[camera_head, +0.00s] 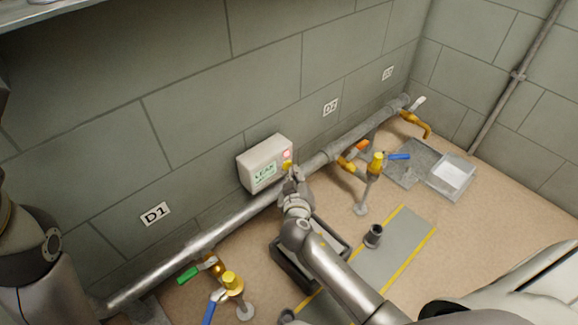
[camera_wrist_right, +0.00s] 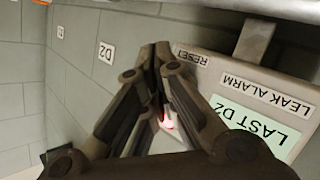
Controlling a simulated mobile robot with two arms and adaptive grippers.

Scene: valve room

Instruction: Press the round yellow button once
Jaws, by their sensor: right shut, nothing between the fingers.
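The white alarm box (camera_head: 258,163) is on the wall above the pipe. On its right side are a lit red lamp (camera_head: 287,154) and, just below it, the round yellow button (camera_head: 287,165). My right gripper (camera_head: 291,172) is shut and empty, its tips right at the yellow button; I cannot tell whether they touch it. In the wrist view the box (camera_wrist_right: 228,78) appears upside down, and my shut right fingertips (camera_wrist_right: 155,48) are beside the RESET label. The red lamp (camera_wrist_right: 166,122) shows between the finger links; the yellow button is hidden there. My left gripper is out of view.
A grey pipe (camera_head: 240,217) runs along the wall below the box. Valves with yellow bodies (camera_head: 376,164), (camera_head: 232,284) stand on either side. A dark tray (camera_head: 285,262) is on the floor under my right arm, with a dark cup (camera_head: 373,236) to its right.

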